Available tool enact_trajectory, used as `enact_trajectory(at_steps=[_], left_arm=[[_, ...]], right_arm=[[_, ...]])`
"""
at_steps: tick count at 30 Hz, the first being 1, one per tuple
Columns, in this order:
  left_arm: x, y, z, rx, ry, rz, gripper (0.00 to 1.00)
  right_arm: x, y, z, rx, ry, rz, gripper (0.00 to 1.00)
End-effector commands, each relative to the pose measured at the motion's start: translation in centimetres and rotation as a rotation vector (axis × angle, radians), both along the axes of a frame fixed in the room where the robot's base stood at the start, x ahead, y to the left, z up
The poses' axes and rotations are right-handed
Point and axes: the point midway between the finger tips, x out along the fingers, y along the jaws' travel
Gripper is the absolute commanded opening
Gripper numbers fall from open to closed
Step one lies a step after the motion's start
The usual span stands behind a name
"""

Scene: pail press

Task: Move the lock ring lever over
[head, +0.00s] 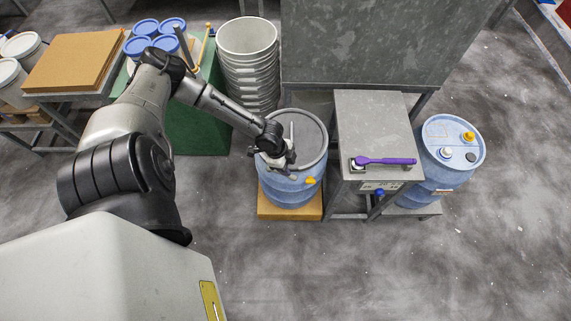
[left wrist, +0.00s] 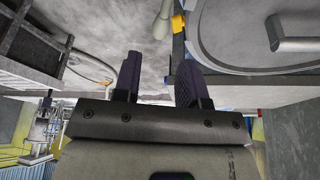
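A blue drum (head: 290,192) with a grey lid and a grey ring around its rim (head: 323,150) stands below my left arm. The lid (head: 308,125) has a raised handle, and it also shows at the top right of the left wrist view (left wrist: 230,35). A yellow-orange part (head: 311,180) sits on the drum's front side. My left gripper (head: 283,166) is at the rim's front left. In the left wrist view its two dark fingers (left wrist: 160,80) stand apart with nothing between them. I cannot make out the lock ring lever clearly. My right gripper is not in view.
A grey metal stand (head: 372,118) with a purple-handled tool (head: 385,161) is right of the drum. A second blue drum (head: 450,150) stands beyond it. Stacked white pails (head: 248,38) and a green bench (head: 208,125) lie behind left. The front floor is clear.

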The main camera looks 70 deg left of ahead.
Motion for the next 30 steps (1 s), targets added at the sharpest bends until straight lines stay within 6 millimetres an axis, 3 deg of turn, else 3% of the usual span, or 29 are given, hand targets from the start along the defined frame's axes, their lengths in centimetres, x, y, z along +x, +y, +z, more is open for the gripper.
enact_trajectory(at_steps=[9, 20, 30], left_arm=[[0.9, -0.8, -3.8, 0.000, -0.003, -0.002, 0.38], [1.6, -1.5, -5.9, 0.000, 0.000, 0.000, 0.38], [1.6, -1.4, -5.8, 0.001, -0.001, -0.001, 0.11]], right_arm=[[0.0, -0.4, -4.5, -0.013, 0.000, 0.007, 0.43], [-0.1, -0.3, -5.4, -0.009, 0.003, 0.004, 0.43], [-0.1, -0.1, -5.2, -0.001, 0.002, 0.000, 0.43]])
